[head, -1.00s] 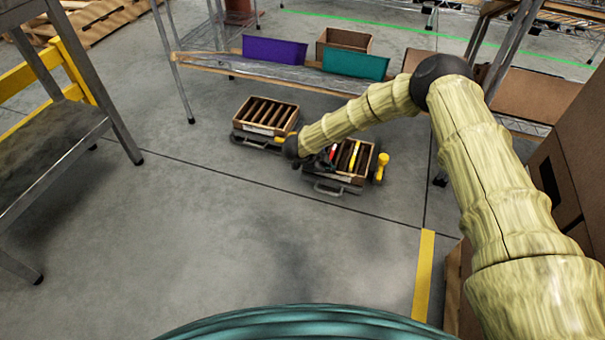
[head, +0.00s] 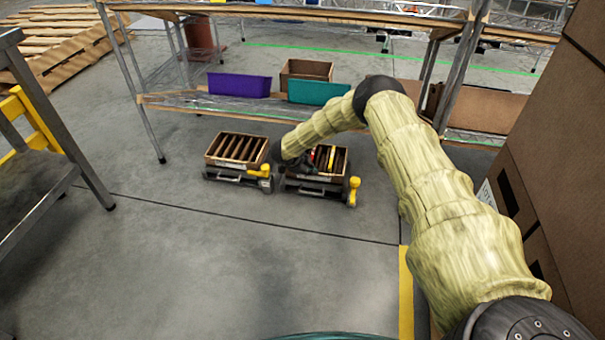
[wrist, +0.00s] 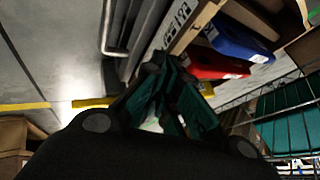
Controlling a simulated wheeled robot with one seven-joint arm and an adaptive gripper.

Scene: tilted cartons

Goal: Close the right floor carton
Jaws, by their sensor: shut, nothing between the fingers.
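The right floor carton (head: 316,179) is a brown box with dark slots inside, standing on a low dark stand below the shelf in the head view. Its top shows open, with red and yellow items inside. In the wrist view a carton wall (wrist: 181,28) with a printed white label is close by, with blue and red items beside it. My gripper (head: 306,168) is at the left part of this carton, dark and small in the head view. In the wrist view its fingers (wrist: 163,78) are shut and empty. Whether they touch the carton I cannot tell.
A similar open carton (head: 236,149) stands just left on its own stand. Above, a wire shelf holds a purple bin (head: 239,85), a teal bin (head: 318,92) and a brown box (head: 305,70). Tall cartons (head: 555,150) stand at right. The floor in front is clear.

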